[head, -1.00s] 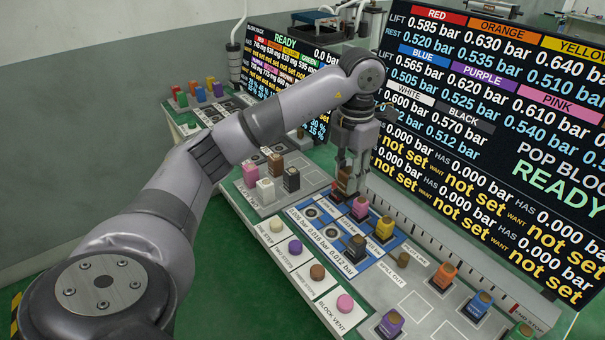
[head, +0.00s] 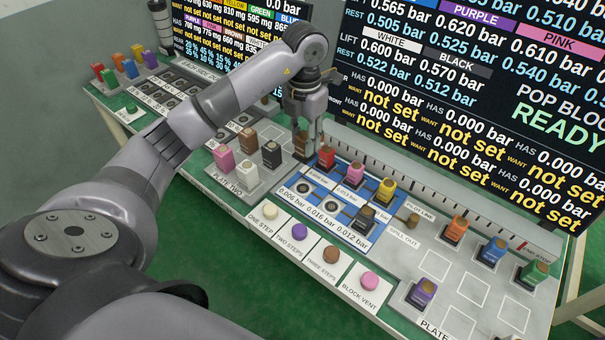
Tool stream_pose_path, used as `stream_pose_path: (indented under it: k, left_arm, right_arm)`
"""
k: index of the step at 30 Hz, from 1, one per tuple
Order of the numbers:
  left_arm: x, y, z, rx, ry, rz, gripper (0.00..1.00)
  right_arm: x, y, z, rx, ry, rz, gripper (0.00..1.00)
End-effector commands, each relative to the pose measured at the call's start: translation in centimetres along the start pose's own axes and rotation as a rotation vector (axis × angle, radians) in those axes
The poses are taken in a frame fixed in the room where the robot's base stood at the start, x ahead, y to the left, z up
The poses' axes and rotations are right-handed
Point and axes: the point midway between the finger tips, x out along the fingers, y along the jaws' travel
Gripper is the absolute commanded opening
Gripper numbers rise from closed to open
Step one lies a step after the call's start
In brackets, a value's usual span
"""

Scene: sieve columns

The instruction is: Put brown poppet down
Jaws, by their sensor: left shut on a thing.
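My left gripper (head: 308,150) points down with its fingers shut on a brown poppet (head: 301,145). The fingers partly hide it. It is at the right end of plate two (head: 228,184), left of the red poppet (head: 326,157). I cannot tell whether its base touches the surface. Another brown block (head: 248,140) stands on plate two with the pink (head: 225,157), white (head: 247,172) and black (head: 271,153) ones. My right gripper is not in view.
The blue panel (head: 296,192) carries red, pink, yellow and black poppets close to my left gripper. Coloured buttons (head: 300,231) line the front edge. The grey plate at right (head: 470,268) has empty squares and several blocks. Screens stand behind.

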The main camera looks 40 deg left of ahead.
Motion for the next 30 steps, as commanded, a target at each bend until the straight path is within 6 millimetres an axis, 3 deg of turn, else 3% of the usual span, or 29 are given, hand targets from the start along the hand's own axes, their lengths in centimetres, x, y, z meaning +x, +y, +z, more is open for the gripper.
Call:
stream_pose_path:
  k: [3,9,17,24,30]
  left_arm:
    - [3.1,0.1,-0.1,-0.003,0.005,0.001,0.00]
    - [7.0,0.1,-0.1,-0.001,0.001,0.001,0.00]
    - [9.0,0.1,0.0,-0.002,0.000,0.001,0.00]
    - [12.3,0.1,0.0,-0.002,0.000,0.002,0.00]
    - [12.4,0.1,0.1,-0.001,-0.003,0.002,0.00]
  right_arm:
    - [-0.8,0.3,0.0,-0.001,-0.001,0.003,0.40]
    - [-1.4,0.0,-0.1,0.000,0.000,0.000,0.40]
    - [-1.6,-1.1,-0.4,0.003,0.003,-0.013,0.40]
    - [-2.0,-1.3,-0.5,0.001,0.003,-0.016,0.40]
    - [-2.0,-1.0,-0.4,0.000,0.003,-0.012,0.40]
